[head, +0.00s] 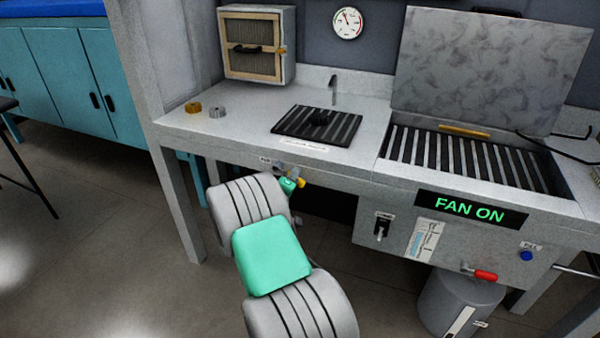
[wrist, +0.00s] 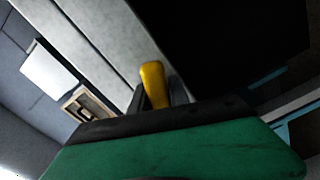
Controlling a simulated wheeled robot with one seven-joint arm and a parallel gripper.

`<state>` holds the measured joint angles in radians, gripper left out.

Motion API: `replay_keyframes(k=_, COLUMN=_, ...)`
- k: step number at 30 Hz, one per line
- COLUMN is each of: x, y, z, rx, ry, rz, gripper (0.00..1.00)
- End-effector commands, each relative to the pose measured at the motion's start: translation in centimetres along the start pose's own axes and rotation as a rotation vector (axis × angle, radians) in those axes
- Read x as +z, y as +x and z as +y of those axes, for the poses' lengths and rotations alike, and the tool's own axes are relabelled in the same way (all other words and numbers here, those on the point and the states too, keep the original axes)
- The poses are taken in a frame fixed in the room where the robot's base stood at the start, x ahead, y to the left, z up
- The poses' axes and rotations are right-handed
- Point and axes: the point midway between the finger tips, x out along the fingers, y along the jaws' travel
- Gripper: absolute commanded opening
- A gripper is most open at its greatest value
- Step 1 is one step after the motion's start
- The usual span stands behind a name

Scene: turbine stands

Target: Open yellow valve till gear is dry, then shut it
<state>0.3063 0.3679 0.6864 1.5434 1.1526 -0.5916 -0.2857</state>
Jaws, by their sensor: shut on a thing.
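The yellow valve handle (head: 300,180) is under the front edge of the bench, beside a small label. My gripper (head: 294,183) is at the handle and shut on it. In the wrist view the yellow handle (wrist: 153,84) sticks up beyond the dark edge of my gripper; the fingertips are mostly hidden. A dark gear (head: 320,117) lies on a black slatted grille (head: 288,124) in the bench top. A thin upright nozzle (head: 332,88) stands behind it. I cannot tell whether the gear is wet or dry.
A yellow ring (head: 192,107) and grey piece (head: 217,111) sit on the bench at left. A framed filter box (head: 254,46) and gauge (head: 347,23) are behind. At right are a slatted basin with raised lid (head: 490,65), a FAN ON display (head: 470,208) and a red-handled valve (head: 485,275).

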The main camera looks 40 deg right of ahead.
Motion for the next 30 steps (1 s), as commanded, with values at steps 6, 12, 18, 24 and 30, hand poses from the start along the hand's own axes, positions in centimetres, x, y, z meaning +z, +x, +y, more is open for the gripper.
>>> replay_keyframes(k=6, x=0.0, y=0.0, z=-0.1, rx=-0.002, ry=0.000, rz=0.001, gripper=0.27)
replay_keyframes(k=12, x=0.1, y=0.1, z=0.0, rx=0.000, ry=0.001, rz=-0.001, gripper=0.43)
replay_keyframes(k=18, x=0.2, y=0.2, z=0.1, rx=0.003, ry=0.002, rz=-0.003, gripper=0.44)
replay_keyframes(k=24, x=0.2, y=0.2, z=0.2, rx=0.004, ry=0.003, rz=-0.003, gripper=0.44)
replay_keyframes(k=30, x=1.3, y=0.8, z=0.3, rx=0.013, ry=0.038, rz=-0.021, gripper=0.44)
